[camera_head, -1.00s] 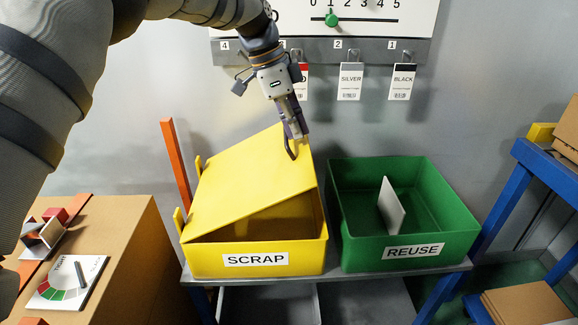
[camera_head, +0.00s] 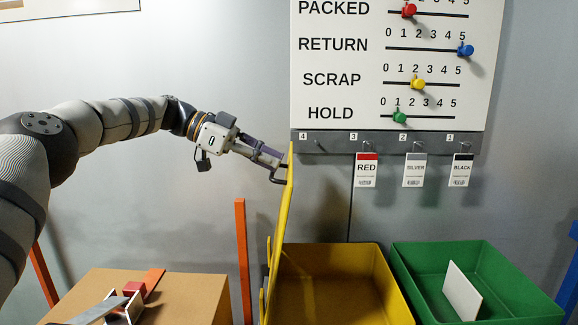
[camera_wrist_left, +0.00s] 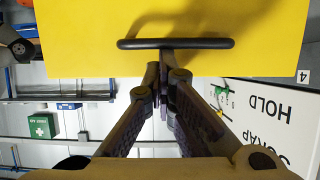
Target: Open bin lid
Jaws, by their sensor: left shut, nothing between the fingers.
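The yellow scrap bin (camera_head: 385,270) has its yellow lid (camera_head: 284,225) standing nearly upright, edge-on, at its left side. The bin's inside is visible and looks empty. My left gripper (camera_head: 280,166) is shut at the lid's upper edge, by the dark bar handle (camera_head: 277,181), with nothing between its fingers. In the left wrist view, the shut fingertips (camera_wrist_left: 163,75) are right at the middle of the handle (camera_wrist_left: 175,43), against the flat yellow lid (camera_wrist_left: 85,28). Exact contact is hard to tell. My right gripper is not in view.
A green bin (camera_head: 420,262) with a white plate (camera_head: 462,291) inside stands to the right. An orange post (camera_head: 241,250) stands left of the lid. A cardboard box (camera_head: 195,295) is at lower left. Tags hang from a grey rail (camera_head: 335,142) under the white board (camera_head: 340,60).

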